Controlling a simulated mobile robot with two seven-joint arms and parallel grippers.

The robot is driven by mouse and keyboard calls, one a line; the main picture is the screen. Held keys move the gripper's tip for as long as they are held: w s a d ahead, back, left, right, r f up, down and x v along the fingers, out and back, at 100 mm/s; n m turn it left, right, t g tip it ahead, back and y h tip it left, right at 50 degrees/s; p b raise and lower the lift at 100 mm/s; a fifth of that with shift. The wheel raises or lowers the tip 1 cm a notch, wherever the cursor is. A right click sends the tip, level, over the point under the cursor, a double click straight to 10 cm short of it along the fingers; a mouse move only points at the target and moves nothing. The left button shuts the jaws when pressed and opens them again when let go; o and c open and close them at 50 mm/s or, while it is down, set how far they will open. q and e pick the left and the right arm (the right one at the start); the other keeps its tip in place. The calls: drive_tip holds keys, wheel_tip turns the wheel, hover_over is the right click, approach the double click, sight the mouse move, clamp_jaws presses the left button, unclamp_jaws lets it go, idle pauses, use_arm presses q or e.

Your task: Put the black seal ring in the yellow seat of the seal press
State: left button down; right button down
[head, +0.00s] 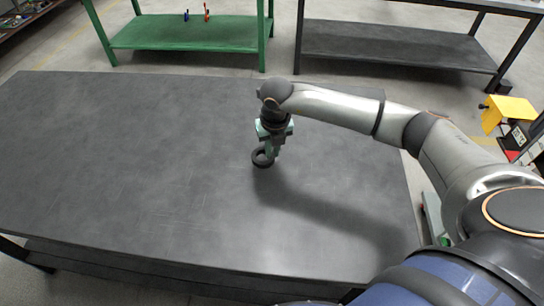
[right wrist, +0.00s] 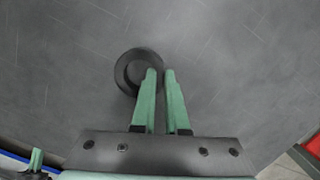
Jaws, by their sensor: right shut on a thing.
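The black seal ring (head: 260,159) is at my right gripper's fingertips, over the dark table. My right gripper (head: 270,152) points down and is shut on the ring's wall. In the right wrist view the ring (right wrist: 122,72) shows as a dark circle, and the green fingers (right wrist: 160,74) pinch its right side. I cannot tell whether the ring touches the table. A yellow plate (head: 511,107) shows at the right edge of the head view, above black and red parts. I cannot tell whether it belongs to the seal press.
The dark table (head: 130,160) is otherwise bare, with wide free room left of my arm. A green bench (head: 185,33) with small red and blue items and a dark bench (head: 395,45) stand behind. A red item (right wrist: 312,145) shows at the right wrist view's edge.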

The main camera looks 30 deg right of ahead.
drive_tip(key=s+a+r+b, duration=0.1)
drive_tip(key=s+a+r, duration=0.6)
drive_tip(key=a+r, duration=0.4)
drive_tip(key=s+d+r+m+g+p, duration=0.1)
drive_tip(key=s+d+m, duration=0.1)
drive_tip(key=m, duration=1.4)
drive_tip(key=s+d+r+m+g+p, duration=0.1)
drive_tip(key=s+r+m+g+p, duration=0.1)
drive_tip(key=m, duration=1.5)
drive_tip(key=shift+s+d+g, duration=0.3)
drive_tip(key=shift+s+d, duration=0.1)
drive_tip(key=shift+s, duration=0.05)
